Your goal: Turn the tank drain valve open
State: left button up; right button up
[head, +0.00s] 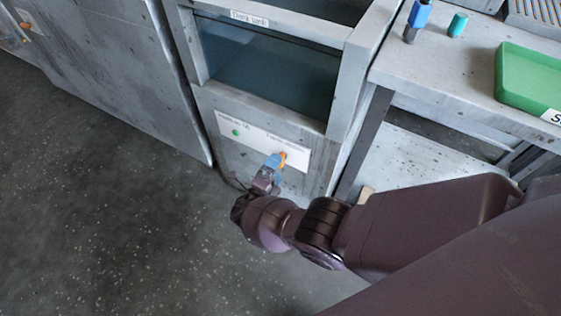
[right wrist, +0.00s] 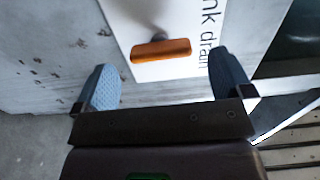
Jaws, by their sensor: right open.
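The tank drain valve has an orange handle (head: 282,160) on a white label plate (head: 250,137) on the front of the tank (head: 262,70). In the right wrist view the orange handle (right wrist: 161,51) lies crosswise on the white plate (right wrist: 180,15), beside black text ending in "nk drain". My right gripper (head: 274,163) is at the plate, close to the handle. In the right wrist view my right gripper (right wrist: 165,85) is open, with one blue-padded finger on each side of the handle and a gap to both. My left gripper is not in view.
A green round mark (head: 236,132) is on the plate's left part. A grey bench (head: 470,75) at right bears a green tray (head: 530,80), a blue bottle-like item (head: 417,20) and a teal cylinder (head: 457,25). The speckled floor (head: 100,200) at left is clear.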

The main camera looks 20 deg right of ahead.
jog(key=v, duration=0.6)
jog(key=shift+s+a, duration=0.25)
jog(key=shift+a, duration=0.05)
